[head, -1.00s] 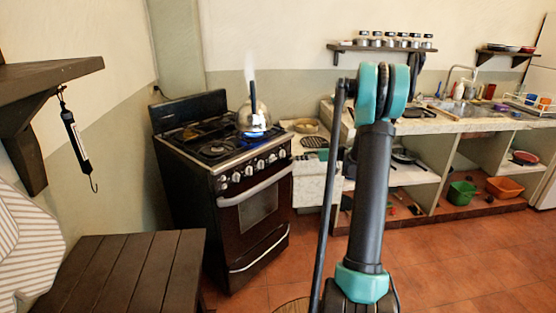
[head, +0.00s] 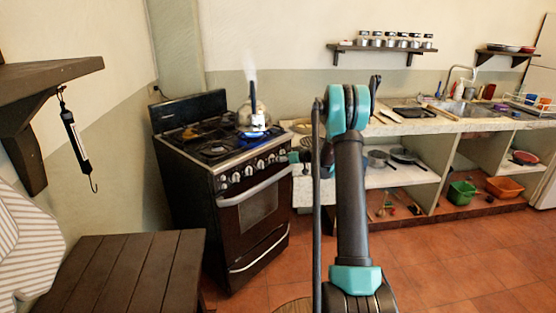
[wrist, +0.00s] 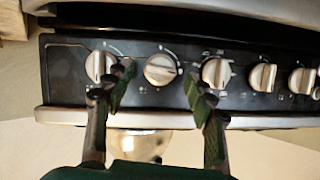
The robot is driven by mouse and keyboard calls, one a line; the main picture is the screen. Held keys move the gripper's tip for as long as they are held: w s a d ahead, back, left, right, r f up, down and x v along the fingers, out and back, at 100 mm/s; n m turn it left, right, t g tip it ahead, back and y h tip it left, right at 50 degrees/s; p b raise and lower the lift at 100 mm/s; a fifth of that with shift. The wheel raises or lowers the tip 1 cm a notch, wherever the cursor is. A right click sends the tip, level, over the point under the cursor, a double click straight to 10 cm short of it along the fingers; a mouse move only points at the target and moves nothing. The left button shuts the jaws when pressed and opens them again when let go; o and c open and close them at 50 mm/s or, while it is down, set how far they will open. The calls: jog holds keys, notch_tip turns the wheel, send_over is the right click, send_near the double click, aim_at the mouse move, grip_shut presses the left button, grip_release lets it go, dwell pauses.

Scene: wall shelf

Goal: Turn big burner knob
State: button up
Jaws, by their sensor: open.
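The stove (head: 222,190) has a row of silver knobs along its black front panel. In the wrist view the panel (wrist: 190,104) fills the upper half, with several knobs in a row. My gripper (wrist: 162,86) is open, its two dark green fingertips apart in front of the panel. One knob (wrist: 160,69) shows between the fingertips; I see no contact with it. The left fingertip overlaps the edge of the leftmost knob (wrist: 99,66), and the right one is just below a third knob (wrist: 216,73). Which knob is the big burner's cannot be told.
A steaming kettle (head: 254,118) stands over a blue flame at the stove's back right. The oven handle (head: 255,187) runs below the knobs. A counter (head: 430,125) is to the right of the stove, and a dark slatted bench (head: 120,270) is at front left.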

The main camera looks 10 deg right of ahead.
jog(key=c, duration=1.2)
jog(key=shift+o, duration=0.2)
jog(key=shift+w+d+f+m+g+y, duration=0.2)
jog(key=shift+m+y, duration=0.9)
jog(key=shift+m, duration=0.95)
jog(key=shift+w+d+f+m+g+y, duration=0.15)
jog(key=shift+f+m+g+y, duration=0.2)
jog(key=shift+m+y, duration=1.2)
jog(key=shift+w+d+f+m+g+y, duration=0.2)
jog(key=shift+m+y, duration=0.45)
jog(key=shift+m, duration=1.85)
jog(key=shift+s, duration=0.1)
